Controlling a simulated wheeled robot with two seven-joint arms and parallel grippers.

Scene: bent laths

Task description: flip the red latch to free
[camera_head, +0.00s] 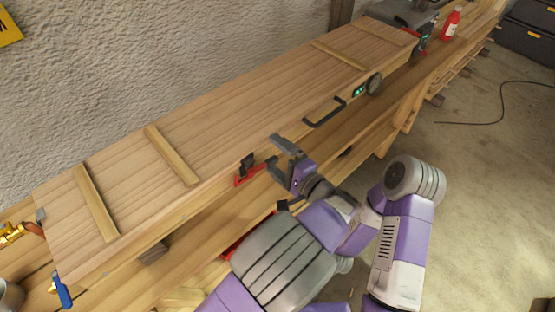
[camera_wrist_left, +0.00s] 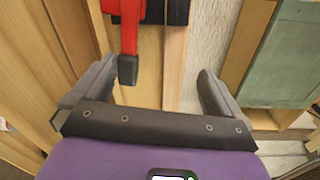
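The red latch (camera_head: 250,174) sits on the front edge of the long wooden box, with a black mount (camera_head: 247,161) on it. In the left wrist view, the red lever (camera_wrist_left: 130,28) hangs from a black base at the top and ends in a dark tip (camera_wrist_left: 128,70). My left gripper (camera_head: 277,156) is just right of the latch in the head view. Its fingers stand apart, empty, one on each side of the lever tip in the wrist view (camera_wrist_left: 155,78). I cannot tell how deep the tip is between them. My right gripper is not in view.
A red bottle (camera_head: 451,23) stands at the far end. A blue-handled tool (camera_head: 62,291) is at lower left.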

